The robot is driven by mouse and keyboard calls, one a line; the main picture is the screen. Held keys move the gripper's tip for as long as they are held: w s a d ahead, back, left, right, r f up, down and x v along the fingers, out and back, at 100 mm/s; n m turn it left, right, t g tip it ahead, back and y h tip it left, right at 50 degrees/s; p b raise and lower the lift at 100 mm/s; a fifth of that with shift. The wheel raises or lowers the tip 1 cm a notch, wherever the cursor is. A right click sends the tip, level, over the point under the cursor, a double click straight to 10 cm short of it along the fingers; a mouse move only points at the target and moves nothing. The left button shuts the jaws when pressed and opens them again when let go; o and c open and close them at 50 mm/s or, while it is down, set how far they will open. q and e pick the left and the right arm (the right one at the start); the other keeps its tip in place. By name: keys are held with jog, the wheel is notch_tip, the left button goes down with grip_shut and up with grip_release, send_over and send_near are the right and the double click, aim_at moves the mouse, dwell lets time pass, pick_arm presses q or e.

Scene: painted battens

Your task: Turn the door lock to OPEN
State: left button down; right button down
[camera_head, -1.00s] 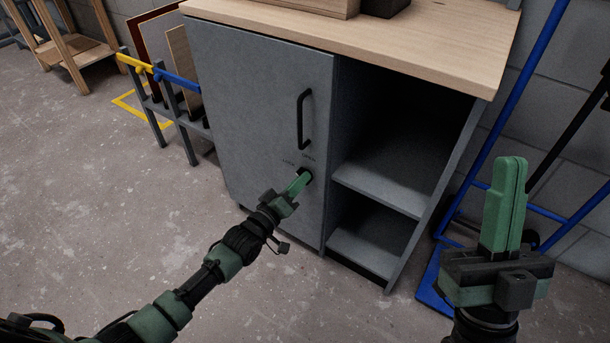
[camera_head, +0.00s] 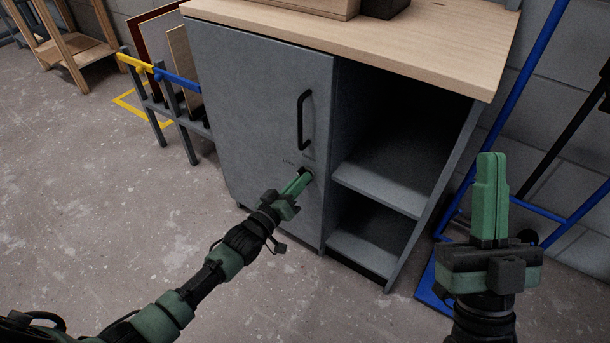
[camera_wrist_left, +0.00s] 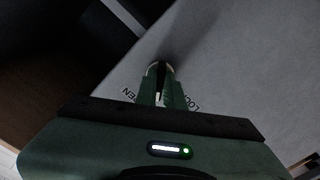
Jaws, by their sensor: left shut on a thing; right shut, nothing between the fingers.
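The grey cabinet door (camera_head: 250,90) is closed and has a black bar handle (camera_head: 304,119). The door lock (camera_head: 306,173) sits below the handle, mostly hidden by my left gripper (camera_head: 303,180). In the left wrist view, the lock (camera_wrist_left: 157,68) shows as a dark piece between the fingertips of my left gripper (camera_wrist_left: 160,74), which is shut on it. The lettering LOCK and part of OPEN shows on either side of the fingers there. The lock's exact angle is hard to tell. My right gripper (camera_head: 490,160) is shut and empty, pointing up, well to the right of the door.
A wooden worktop (camera_head: 420,45) covers the cabinet. Open shelves (camera_head: 380,187) stand right of the door. A blue metal frame (camera_head: 530,110) is at the right by the wall. A rack with boards (camera_head: 170,85) stands at the left. The floor in front is clear.

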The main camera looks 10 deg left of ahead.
pick_arm(q)
jog(key=shift+m+p, duration=0.6)
jog(key=shift+m, duration=3)
pick_arm(e)
jog(key=shift+w+a+f+g+h, duration=0.15)
jog(key=shift+w+f+g+h, duration=0.2)
jog(key=shift+w+f+g, duration=0.65)
jog(key=shift+w+a+f+g+h, duration=0.1)
jog(key=shift+w+f+g+h, duration=0.25)
jog(key=shift+w+f+g, duration=0.65)
jog(key=shift+s+f+t, duration=0.2)
jog(key=shift+f+t, duration=0.05)
jog(key=shift+t, duration=0.05)
pick_arm(q)
jog(key=c, duration=1.6)
grip_release()
jog(key=shift+o, duration=0.2)
pick_arm(e)
jog(key=shift+r, duration=0.1)
